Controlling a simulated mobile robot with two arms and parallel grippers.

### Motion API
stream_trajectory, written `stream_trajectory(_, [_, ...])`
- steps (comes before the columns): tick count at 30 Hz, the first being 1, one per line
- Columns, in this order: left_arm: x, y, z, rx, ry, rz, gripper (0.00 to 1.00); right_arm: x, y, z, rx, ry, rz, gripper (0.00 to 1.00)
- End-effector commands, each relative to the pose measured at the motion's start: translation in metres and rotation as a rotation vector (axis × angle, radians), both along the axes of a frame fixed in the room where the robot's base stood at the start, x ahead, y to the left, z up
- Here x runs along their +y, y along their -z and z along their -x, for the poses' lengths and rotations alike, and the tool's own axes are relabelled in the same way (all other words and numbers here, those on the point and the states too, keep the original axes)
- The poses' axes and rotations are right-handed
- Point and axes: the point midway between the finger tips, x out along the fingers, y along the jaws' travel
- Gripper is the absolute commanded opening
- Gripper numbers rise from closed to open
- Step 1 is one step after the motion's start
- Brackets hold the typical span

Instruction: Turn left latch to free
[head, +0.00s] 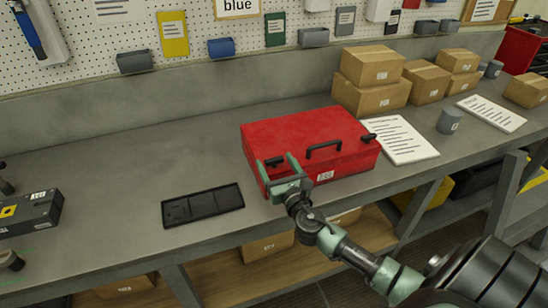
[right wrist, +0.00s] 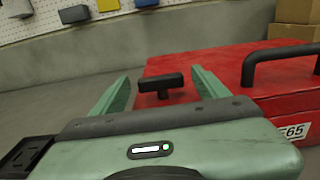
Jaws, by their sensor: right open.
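A closed red case (head: 300,141) lies on the grey workbench, with a black handle (head: 323,149) on its front edge. Its left latch is a black T-shaped knob (right wrist: 160,82) near the front left corner, in the right wrist view. The right latch (head: 368,138) is a black bar near the front right corner. My right gripper (head: 280,165) is open at the left latch. In the right wrist view its two green fingers (right wrist: 162,84) stand on either side of the latch, with gaps and no visible contact. My left gripper is not in view.
A black tray (head: 203,205) lies on the bench left of the case. A paper sheet (head: 401,139) lies right of it, and cardboard boxes (head: 372,95) stand behind. A black box (head: 30,212) is at the far left. The bench between is clear.

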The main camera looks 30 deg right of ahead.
Motion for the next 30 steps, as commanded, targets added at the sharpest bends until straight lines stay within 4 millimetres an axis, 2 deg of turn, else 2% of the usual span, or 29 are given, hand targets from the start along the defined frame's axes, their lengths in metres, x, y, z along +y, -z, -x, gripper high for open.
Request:
stream_trajectory(5, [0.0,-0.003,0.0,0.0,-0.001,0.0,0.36,-0.004,0.0,-0.016,-0.001,0.001,-0.003,0.75])
stream_trajectory(14, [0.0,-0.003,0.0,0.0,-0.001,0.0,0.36,-0.004,0.001,-0.018,0.0,0.001,-0.003,0.75])
stream_trajectory(18, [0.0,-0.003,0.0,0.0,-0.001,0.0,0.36,-0.004,0.001,-0.018,0.0,0.001,-0.004,0.36])
stream_trajectory(21, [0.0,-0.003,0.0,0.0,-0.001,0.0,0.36,-0.004,0.001,-0.018,0.0,0.001,-0.004,0.12])
stream_trajectory(30, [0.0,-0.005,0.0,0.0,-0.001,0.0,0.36,-0.004,0.0,-0.018,-0.001,0.041,-0.006,0.12])
